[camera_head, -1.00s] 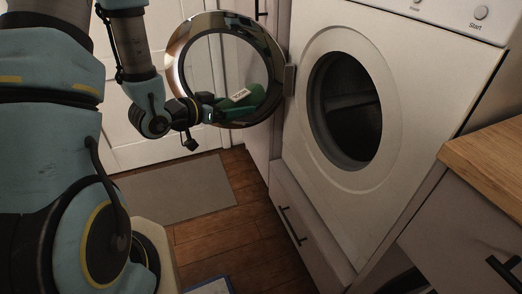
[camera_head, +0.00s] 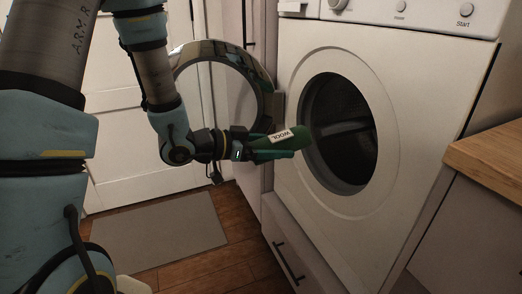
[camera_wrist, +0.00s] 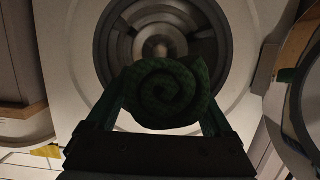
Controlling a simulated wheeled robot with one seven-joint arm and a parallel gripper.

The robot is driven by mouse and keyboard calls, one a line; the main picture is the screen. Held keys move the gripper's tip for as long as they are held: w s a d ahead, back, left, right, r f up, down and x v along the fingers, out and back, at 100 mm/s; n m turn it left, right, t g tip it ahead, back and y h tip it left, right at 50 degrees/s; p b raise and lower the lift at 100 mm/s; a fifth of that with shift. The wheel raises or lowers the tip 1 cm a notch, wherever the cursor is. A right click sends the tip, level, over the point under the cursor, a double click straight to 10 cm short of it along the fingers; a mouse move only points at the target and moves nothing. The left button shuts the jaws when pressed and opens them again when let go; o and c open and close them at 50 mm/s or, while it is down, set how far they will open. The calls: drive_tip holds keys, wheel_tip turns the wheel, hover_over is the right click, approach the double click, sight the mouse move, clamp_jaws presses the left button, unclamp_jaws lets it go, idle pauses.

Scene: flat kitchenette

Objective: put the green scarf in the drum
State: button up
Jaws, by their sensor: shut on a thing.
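The scarf appears outside the opening's rim.
The round washer door (camera_head: 268,82) stands open to the left, behind my gripper. A wooden counter (camera_head: 490,150) is at the right. A drawer with a dark handle (camera_head: 288,264) is below the washer. A grey mat (camera_head: 165,232) lies on the wooden floor.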

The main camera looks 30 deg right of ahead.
drive_tip(key=r+b+x, duration=0.1)
drive_tip(key=b+x, duration=0.1)
drive_tip(key=x, duration=1.5)
drive_tip(key=r+b+x, duration=0.1)
drive_tip(key=b+x, duration=0.1)
drive_tip(key=x, duration=1.6)
drive_tip(key=shift+d+r+b, duration=0.3)
drive_tip(key=shift+d, duration=0.2)
drive_tip(key=shift+s, duration=0.1)
drive_tip(key=o, duration=1.2)
drive_tip(key=v, duration=1.1)
drive_tip(key=shift+p, duration=0.35)
